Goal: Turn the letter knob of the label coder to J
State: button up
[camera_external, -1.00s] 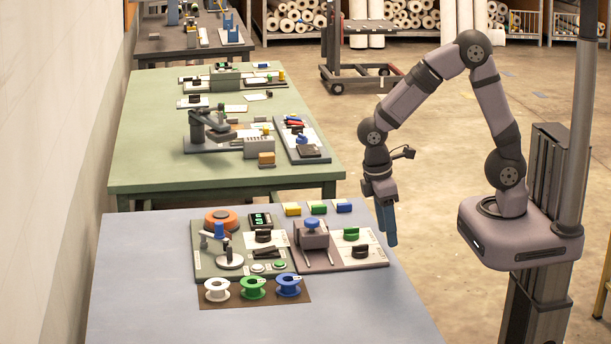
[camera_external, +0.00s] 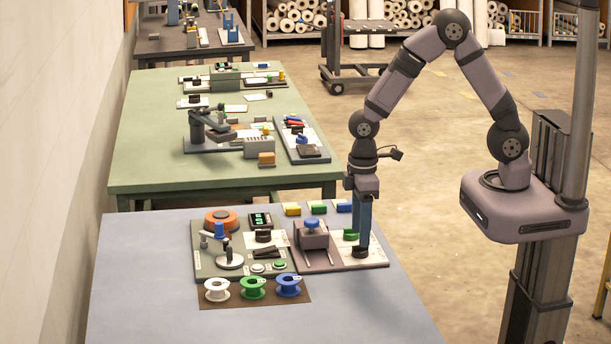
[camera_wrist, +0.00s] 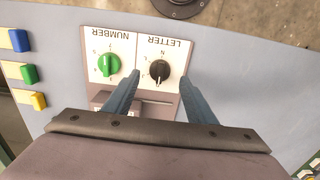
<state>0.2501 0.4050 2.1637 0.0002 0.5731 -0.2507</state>
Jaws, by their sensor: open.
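The label coder (camera_external: 327,262) is the mauve plate at the right of the near table. Its black letter knob (camera_wrist: 159,69) sits on a white dial under the word LETTER, which appears upside down in the wrist view. A light mark shows on the knob; most dial letters are too small to read. The knob also shows in the external view (camera_external: 360,253). The green number knob (camera_wrist: 108,64) is beside it. My gripper (camera_wrist: 160,78) is open, pointing down, with its blue fingers on either side of the letter knob. Contact with the knob cannot be told.
A grey block with a blue knob (camera_external: 312,222) stands left of the dials. Yellow, green and blue blocks (camera_external: 318,207) lie at the table's back. White, green and blue spools (camera_external: 253,287) stand at the front left. The front right of the table is clear.

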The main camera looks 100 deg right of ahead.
aim_at(360, 250)
jog(key=shift+f+p, duration=0.35)
jog(key=shift+f, duration=1.65)
jog(key=c, duration=1)
